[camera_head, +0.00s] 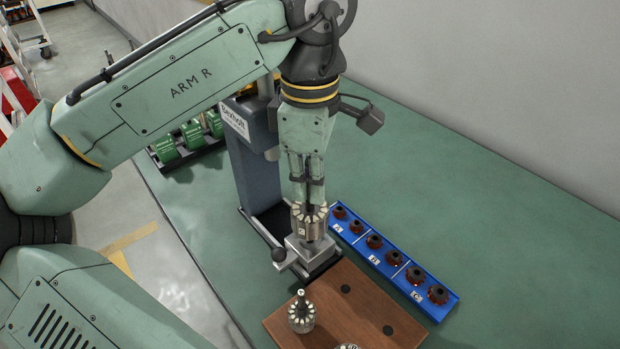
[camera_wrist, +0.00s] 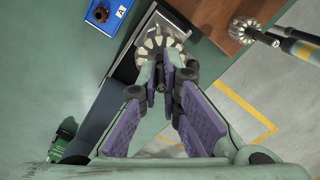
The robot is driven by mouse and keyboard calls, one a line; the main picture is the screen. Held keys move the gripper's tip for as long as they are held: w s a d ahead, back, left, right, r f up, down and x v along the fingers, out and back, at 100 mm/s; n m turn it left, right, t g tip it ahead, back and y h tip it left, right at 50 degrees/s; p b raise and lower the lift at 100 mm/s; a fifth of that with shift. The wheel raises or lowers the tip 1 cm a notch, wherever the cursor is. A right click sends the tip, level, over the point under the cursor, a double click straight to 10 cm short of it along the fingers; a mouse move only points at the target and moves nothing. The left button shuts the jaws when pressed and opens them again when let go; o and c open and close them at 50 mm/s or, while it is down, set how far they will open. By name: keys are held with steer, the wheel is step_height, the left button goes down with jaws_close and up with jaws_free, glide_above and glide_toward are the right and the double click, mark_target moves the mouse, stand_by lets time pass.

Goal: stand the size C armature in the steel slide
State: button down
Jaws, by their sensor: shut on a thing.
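My gripper (camera_head: 309,203) is shut on the shaft of an armature (camera_head: 310,224) with a slotted steel body, held upright. It also shows in the wrist view (camera_wrist: 157,45), seen from above between the purple finger pads. Its size mark is too small to read surely. The armature is directly over the steel slide (camera_head: 306,250), a grey block with a knobbed handle at the foot of the press. The armature's lower end meets the top of the block in the picture; whether it is seated or just above cannot be told.
A wooden board (camera_head: 365,309) in front holds another upright armature (camera_head: 301,316) and one cut off at the bottom edge. A blue tray (camera_head: 395,262) marked A, B and C holds several dark-red rings on the right. The press column (camera_head: 254,160) stands close behind left. Green spools (camera_head: 166,149) stand farther left.

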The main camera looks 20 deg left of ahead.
steer(key=shift+f+b, duration=0.55)
steer(key=shift+f, duration=0.4)
steer(key=c, duration=1.7)
jaws_free()
step_height(320, 180, up, 5)
steer(key=p, duration=0.4)
steer(key=shift+f+p, duration=0.2)
steer(key=shift+p, duration=0.1)
